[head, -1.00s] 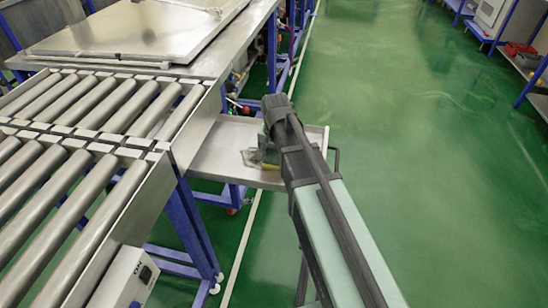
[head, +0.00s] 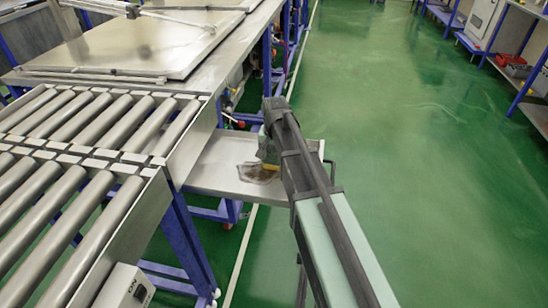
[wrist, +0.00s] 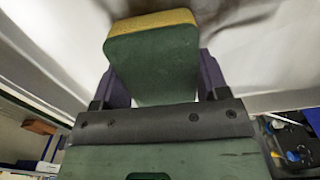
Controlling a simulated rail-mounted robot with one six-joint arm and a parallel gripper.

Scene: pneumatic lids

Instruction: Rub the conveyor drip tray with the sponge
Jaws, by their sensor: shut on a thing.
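The sponge (wrist: 152,65), green with a yellow face, is clamped between the purple fingers of my gripper (wrist: 163,80) in the wrist view. Its yellow face points away from my gripper, toward a pale metal surface. The conveyor drip tray (head: 214,165) is a shallow metal tray beside the roller conveyor in the head view. A brownish, dark-edged stain (head: 255,176) lies on it, just left of my arm. My arm reaches over the tray's right part and mostly hides my gripper there; only a little yellow shows. I cannot tell whether the sponge touches the tray.
The roller conveyor (head: 95,125) stands left of the tray, with a metal side plate between them. A grey control box (head: 124,290) is at its lower end. A metal bench (head: 150,45) stands behind. Green floor (head: 410,180) is open to the right.

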